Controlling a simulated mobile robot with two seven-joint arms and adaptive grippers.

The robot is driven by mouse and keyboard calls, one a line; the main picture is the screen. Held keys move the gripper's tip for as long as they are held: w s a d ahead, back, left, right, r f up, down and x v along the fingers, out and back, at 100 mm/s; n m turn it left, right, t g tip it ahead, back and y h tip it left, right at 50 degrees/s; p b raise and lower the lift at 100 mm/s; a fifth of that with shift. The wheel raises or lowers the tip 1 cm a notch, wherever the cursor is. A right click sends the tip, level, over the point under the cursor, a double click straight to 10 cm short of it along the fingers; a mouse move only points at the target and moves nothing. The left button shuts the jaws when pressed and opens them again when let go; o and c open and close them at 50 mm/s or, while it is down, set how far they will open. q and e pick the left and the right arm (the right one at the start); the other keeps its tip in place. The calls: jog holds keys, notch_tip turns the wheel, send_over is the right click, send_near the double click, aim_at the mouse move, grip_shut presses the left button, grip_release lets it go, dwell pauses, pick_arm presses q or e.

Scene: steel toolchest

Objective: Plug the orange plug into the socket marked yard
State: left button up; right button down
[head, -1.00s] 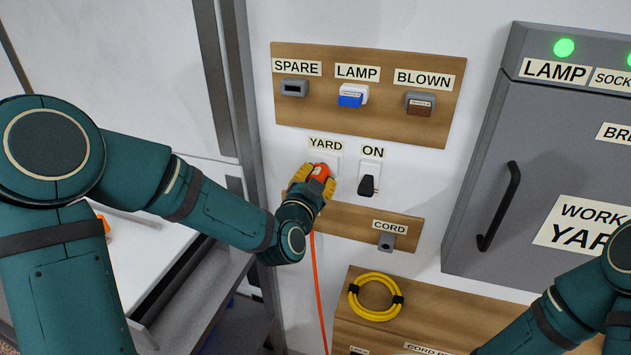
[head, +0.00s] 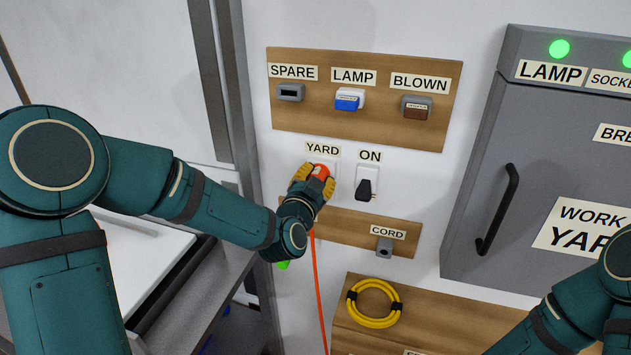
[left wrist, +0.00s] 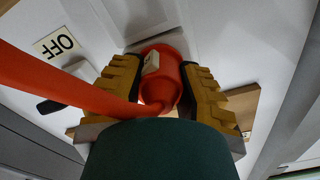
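The orange plug (head: 320,171) is at the white socket under the YARD label (head: 322,150). My left gripper (head: 313,181) is shut around it, one yellow finger on each side. In the left wrist view the plug (left wrist: 162,80) sits between the yellow fingers, its front against the white socket plate. How deep it sits is hidden. Its orange cord (head: 319,290) hangs down below the gripper. The yard socket itself is mostly covered by the plug and fingers. My right arm shows at the lower right of the head view; its gripper is out of view.
A switch with a black rocker (head: 366,189) is just right of the socket, under an ON label. Above is a wooden board (head: 325,115) with SPARE, LAMP and BLOWN pieces. Below are a CORD holder (head: 384,248) and yellow coil (head: 374,303). A grey cabinet (head: 480,160) stands right.

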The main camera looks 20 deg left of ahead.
pick_arm(q)
jog(key=o, duration=0.4)
jog(key=shift+s, duration=0.1)
jog(key=s, duration=0.7)
jog(key=shift+s, duration=0.15)
jog(key=shift+a, duration=0.1)
dwell(0.3)
jog(key=s+d+f+n+g+h, duration=0.15)
jog(key=f+g, duration=0.25)
jog(key=f, duration=0.7)
jog(key=s+d+f+n+g+h, duration=0.1)
jog(key=s+d+f+n+g, duration=0.2)
jog(key=f, duration=0.8)
jog(key=s+d+f+n+g, duration=0.2)
jog(key=s+f+g, duration=0.7)
jog(key=s+f, duration=0.5)
jog(key=shift+s+d+f+n+h, duration=0.15)
jog(key=shift+s+d+n+h, duration=0.15)
jog(key=shift+n, duration=0.55)
pick_arm(e)
jog(key=shift+s+a, duration=0.1)
jog(key=shift+s, duration=0.55)
